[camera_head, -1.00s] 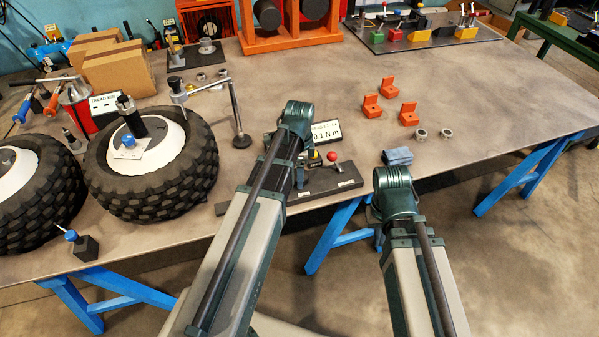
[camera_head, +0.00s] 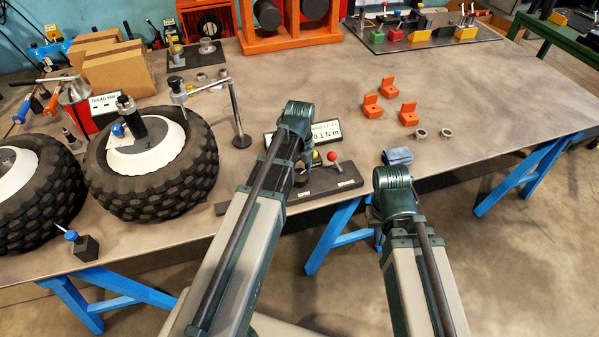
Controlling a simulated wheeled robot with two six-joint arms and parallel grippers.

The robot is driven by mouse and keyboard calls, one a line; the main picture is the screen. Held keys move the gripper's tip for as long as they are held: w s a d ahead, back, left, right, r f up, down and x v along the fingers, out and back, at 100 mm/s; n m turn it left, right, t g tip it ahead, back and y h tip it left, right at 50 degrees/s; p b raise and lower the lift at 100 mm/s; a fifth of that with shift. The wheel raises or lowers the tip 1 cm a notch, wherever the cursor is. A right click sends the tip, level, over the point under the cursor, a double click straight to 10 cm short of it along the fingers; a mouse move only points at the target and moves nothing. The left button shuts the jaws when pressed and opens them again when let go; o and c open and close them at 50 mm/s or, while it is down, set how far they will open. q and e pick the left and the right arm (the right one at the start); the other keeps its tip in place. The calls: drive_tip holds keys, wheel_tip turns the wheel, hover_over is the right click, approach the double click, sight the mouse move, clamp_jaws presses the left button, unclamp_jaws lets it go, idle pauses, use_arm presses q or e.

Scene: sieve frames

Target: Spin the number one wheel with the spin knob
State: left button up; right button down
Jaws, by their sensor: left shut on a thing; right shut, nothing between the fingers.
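A large black tyre with a white hub, a wheel (camera_head: 155,195), lies flat on the left of the table. A blue ball knob (camera_head: 118,130) shows at the left of its hub, beside a dark upright post (camera_head: 127,106). Another blue knob (camera_head: 71,236) stands on a black block at the table's front edge. My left arm reaches up the middle and my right arm is right of it. Both grippers are hidden behind my own arm links.
A base with a red ball (camera_head: 332,156) and a display (camera_head: 325,132) reading 0.1 N m stand behind my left arm. A jointed stand (camera_head: 238,115) is right of the near wheel. Several orange blocks (camera_head: 372,106) lie right of centre. The right tabletop is mostly clear.

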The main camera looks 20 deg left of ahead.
sight(299, 175)
use_arm(q)
drive_tip(key=shift+m, duration=0.6)
drive_tip(key=o, duration=1.3)
wheel_tip(299, 175, up, 14)
drive_tip(key=p, duration=1.4)
drive_tip(key=shift+f, duration=0.1)
